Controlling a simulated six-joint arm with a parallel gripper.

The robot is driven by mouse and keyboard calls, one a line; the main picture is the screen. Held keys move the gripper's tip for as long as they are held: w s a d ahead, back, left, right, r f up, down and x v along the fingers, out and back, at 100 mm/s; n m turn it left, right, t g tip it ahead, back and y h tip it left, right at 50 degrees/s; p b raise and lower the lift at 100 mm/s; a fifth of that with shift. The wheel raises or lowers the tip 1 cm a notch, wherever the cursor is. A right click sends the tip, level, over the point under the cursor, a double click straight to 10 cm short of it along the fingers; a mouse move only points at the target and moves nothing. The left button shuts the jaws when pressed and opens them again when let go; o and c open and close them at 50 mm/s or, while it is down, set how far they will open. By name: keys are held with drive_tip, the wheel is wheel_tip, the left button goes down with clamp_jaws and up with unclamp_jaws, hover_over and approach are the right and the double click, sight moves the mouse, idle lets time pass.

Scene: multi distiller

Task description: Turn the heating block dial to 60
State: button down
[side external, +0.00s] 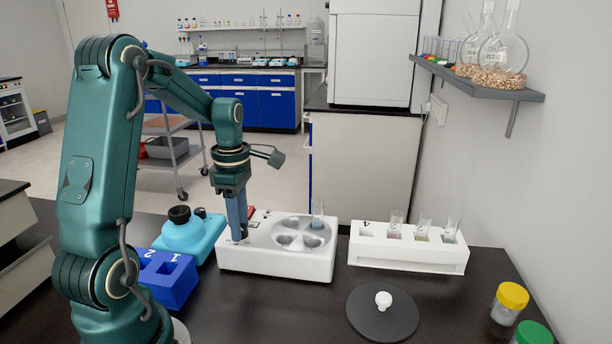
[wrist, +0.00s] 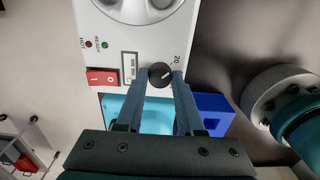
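The heating block (side external: 275,262) is a white unit with a round metal top on the black bench. Its black dial (wrist: 161,75) has a white pointer line turned toward the upper right of the wrist view, toward the printed 20. My gripper (wrist: 160,73) points down at the block's left end, with one finger on each side of the dial. The fingers look flush against it. My gripper (side external: 238,238) hides the dial in the side view. A small display (wrist: 130,66) sits beside the dial; its reading is too small to tell.
A red switch (wrist: 102,77) is close to the dial. A cyan device (side external: 190,236) and a blue rack (side external: 172,284) stand left of the block. A white tube rack (side external: 407,257) stands right; a black disc with a white knob (side external: 383,312) lies in front.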

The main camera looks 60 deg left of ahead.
drive_tip(key=shift+m, duration=0.3)
drive_tip(key=m, duration=0.3)
drive_tip(key=shift+m, duration=0.4)
drive_tip(key=m, duration=0.8)
drive_tip(key=shift+m, duration=2.7)
drive_tip(key=c, duration=0.5)
unclamp_jaws()
drive_tip(key=shift+r, duration=0.15)
